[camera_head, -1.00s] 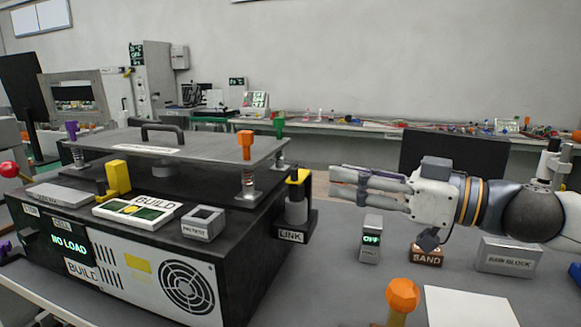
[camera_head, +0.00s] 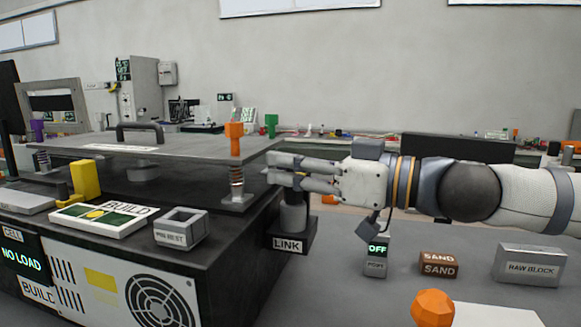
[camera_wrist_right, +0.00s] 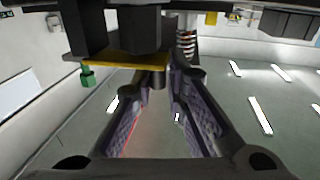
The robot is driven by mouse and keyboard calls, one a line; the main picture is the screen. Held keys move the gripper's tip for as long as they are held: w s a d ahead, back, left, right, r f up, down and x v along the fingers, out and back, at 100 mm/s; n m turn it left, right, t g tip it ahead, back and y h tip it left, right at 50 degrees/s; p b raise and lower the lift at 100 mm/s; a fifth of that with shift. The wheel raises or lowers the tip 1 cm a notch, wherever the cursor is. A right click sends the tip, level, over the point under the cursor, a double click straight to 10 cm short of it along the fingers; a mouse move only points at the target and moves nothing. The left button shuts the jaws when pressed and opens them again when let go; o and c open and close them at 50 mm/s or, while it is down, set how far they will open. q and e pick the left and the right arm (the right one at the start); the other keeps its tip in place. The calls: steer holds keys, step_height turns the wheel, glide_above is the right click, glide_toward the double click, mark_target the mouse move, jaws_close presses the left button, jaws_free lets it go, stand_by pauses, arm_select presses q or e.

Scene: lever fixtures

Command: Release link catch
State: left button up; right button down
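The link catch is a grey upright post (camera_head: 293,218) on a dark bracket labelled LINK (camera_head: 288,245), at the right side of the black machine. My right gripper (camera_head: 274,170) is at the top of this post, its fingers pointing left and hiding the catch's upper part. The fingers look apart. In the right wrist view, the gripper (camera_wrist_right: 166,78) has a gap between its fingers, with a yellow plate (camera_wrist_right: 125,61) and dark blocks just above the fingertips. I cannot tell whether they touch. My left gripper is out of view.
The machine's lid plate (camera_head: 150,148) stands on springs, with an orange knob (camera_head: 235,138) near its right corner. An OFF display box (camera_head: 377,256), a brown SAND block (camera_head: 438,264) and a RAW BLOCK (camera_head: 527,266) stand on the bench below my right arm.

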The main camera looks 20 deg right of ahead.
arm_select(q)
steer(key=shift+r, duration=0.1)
arm_select(e)
steer(key=shift+w, duration=0.1)
